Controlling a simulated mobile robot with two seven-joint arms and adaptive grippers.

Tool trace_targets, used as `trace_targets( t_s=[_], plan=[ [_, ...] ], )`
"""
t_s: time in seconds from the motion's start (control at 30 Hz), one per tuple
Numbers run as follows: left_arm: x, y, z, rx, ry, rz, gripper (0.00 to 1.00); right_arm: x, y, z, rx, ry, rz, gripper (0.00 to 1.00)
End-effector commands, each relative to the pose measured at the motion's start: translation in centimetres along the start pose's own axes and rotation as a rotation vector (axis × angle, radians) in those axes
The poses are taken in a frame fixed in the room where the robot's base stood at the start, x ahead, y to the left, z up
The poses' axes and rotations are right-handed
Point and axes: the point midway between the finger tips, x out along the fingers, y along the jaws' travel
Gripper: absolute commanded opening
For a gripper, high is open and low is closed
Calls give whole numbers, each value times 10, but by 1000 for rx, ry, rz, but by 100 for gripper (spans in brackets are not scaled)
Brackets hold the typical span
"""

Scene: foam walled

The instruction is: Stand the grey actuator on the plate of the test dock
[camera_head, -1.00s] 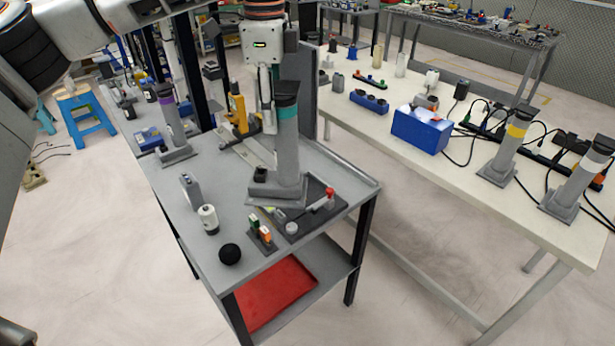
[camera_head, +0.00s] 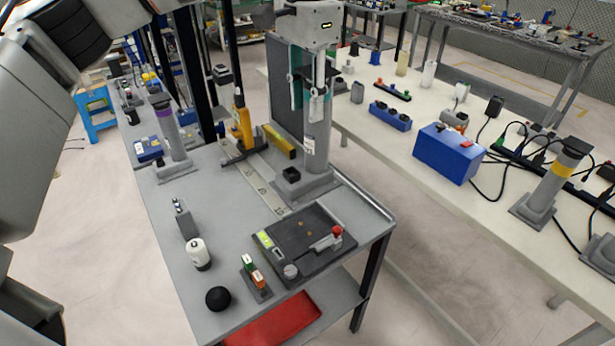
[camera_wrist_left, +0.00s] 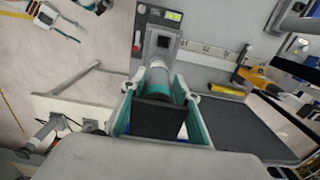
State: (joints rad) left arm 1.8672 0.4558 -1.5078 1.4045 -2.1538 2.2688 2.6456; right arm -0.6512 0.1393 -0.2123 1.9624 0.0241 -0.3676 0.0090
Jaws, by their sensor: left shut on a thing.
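The grey actuator (camera_head: 318,145) is a tall grey cylinder with a square foot and a small black socket on it. The actuator is upright behind the test dock (camera_head: 283,268), a dark box with a bare plate (camera_head: 300,228), a red knob and a green display. I cannot tell whether its foot touches the table. My right gripper is not in view.
A purple-banded actuator (camera_head: 170,135) and yellow tool (camera_head: 241,130) stand farther back. A crowded bench (camera_head: 430,190) is at right.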

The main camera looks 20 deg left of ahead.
Motion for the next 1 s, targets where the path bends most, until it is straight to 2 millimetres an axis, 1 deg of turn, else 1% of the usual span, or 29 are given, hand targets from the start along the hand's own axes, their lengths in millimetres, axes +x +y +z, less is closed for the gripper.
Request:
trace_targets(
  t_s=[0.03,0.1,0.3,0.4,0.5,0.77,1.0],
  plan=[
    [12,0,0,3,0,2,0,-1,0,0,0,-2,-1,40],
    [28,0,0,2,-1,2,0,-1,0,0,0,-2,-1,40],
    [72,1,0,3,1,2,0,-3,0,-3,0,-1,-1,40],
    [90,0,0,2,2,1,0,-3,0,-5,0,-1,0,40],
    [102,0,0,2,3,0,0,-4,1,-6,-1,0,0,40],
    [117,0,-1,1,2,0,0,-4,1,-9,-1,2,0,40],
    [148,0,-1,2,3,0,0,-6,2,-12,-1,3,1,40]
  ],
)
